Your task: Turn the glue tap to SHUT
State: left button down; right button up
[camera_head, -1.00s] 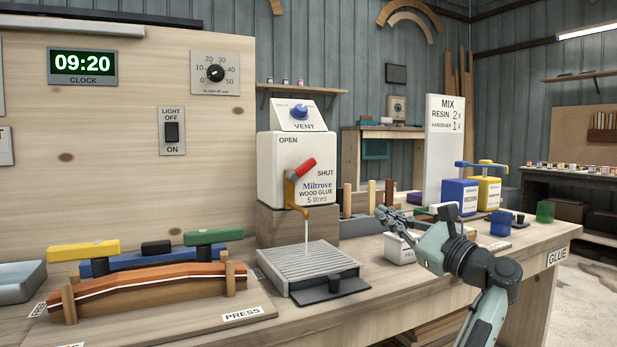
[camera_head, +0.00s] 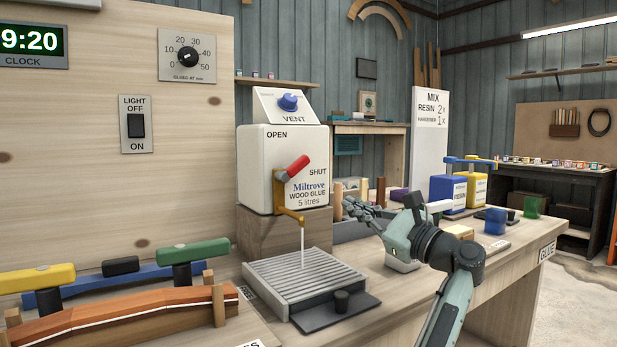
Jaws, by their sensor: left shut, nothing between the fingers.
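The white Miltrove wood glue box (camera_head: 262,152) stands on a wooden block, with OPEN at its upper left and SHUT at its right. Its tap has a red lever (camera_head: 297,166) that slants up to the right, between the two words. The brass spout (camera_head: 290,214) lets a thin pale stream (camera_head: 303,245) fall to the slatted drip tray (camera_head: 268,272). My left gripper (camera_head: 350,205) is shut and empty, to the right of the tap and a little lower, apart from it in the picture. My right gripper is out of view.
A blue vent knob (camera_head: 288,102) sits above the glue box. Clamps and an orange curved piece (camera_head: 120,312) are at the left. Blue (camera_head: 447,193) and yellow containers stand at the right.

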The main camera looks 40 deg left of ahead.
aim_at(293, 168)
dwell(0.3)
pick_arm(q)
jog(key=p+x, duration=0.2)
jog(key=x, duration=0.8)
jog(key=shift+a+r, duration=0.25)
jog(key=s+r, duration=0.1)
jog(key=s+r+p, duration=0.1)
jog(key=shift+a+r, duration=0.2)
jog(key=shift+r, duration=0.15)
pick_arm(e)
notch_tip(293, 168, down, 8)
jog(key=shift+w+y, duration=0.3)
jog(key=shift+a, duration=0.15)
